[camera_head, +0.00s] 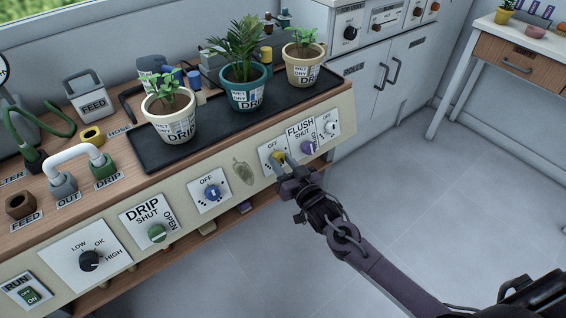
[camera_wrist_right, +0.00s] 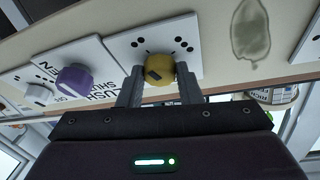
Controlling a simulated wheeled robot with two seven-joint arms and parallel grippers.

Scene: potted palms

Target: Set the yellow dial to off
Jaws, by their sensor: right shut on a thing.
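The yellow dial (camera_head: 277,156) sits on a white plate on the slanted front panel, with an OFF label partly visible above it. In the wrist view the yellow dial (camera_wrist_right: 159,67) has a dark pointer mark on its face and black dots around it on the plate. My right gripper (camera_head: 284,163) reaches it from the front, and in the wrist view its two fingers (camera_wrist_right: 160,78) are closed on either side of the dial. I cannot tell exactly which mark the pointer faces. My left gripper is not in view.
The FLUSH valve's purple knob (camera_head: 308,147) is close to the right gripper. A blue dial (camera_head: 212,192) and the DRIP valve's green knob (camera_head: 157,233) are further left. Several potted plants stand on the black tray (camera_head: 190,148) above. Open floor lies in front.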

